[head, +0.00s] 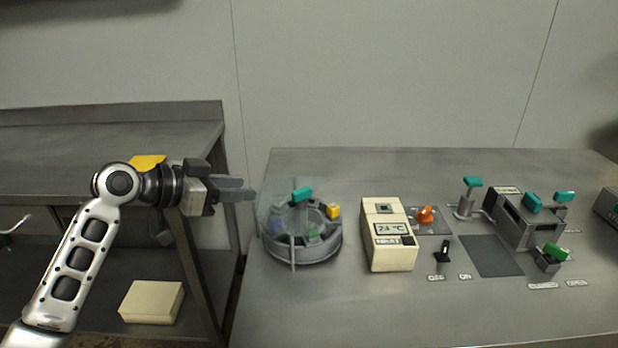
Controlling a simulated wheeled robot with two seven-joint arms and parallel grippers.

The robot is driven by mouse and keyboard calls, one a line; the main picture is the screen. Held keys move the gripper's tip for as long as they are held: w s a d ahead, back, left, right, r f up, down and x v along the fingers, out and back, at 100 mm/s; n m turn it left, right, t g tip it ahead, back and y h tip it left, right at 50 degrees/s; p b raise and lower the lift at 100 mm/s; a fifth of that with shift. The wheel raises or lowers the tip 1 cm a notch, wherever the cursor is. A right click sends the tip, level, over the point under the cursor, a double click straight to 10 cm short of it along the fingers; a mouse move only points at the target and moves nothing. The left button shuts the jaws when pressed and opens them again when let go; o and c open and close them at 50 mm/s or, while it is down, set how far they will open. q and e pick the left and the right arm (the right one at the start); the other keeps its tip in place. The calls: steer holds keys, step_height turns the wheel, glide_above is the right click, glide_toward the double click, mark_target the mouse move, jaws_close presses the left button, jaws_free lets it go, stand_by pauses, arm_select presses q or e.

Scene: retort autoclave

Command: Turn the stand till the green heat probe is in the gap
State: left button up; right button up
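The stand (301,248) is a round grey turntable on the left part of the steel table, with a clear cover around it and a teal handle (302,194) on top. A green piece (313,234), apparently the green heat probe, sits low inside, seen dimly through the cover. A yellow piece (333,211) shows more plainly at the stand's right side; whether it lies in the gap is hard to tell. My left gripper (250,192) points right, just left of the stand and apart from the handle. Its fingers overlap in this view, so their opening is unclear. My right gripper is out of view.
A beige meter (390,252) with a display stands right of the stand. Further right are an orange knob (426,215), a black switch (442,251) and a grey device (520,220) with teal handles. The table's front is clear.

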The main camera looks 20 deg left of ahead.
mark_target(301, 190)
arm_select(q)
steer(key=p+x, duration=0.1)
steer(key=x, duration=1.4)
steer(key=shift+w+d, duration=0.15)
steer(key=shift+d, duration=0.2)
jaws_close()
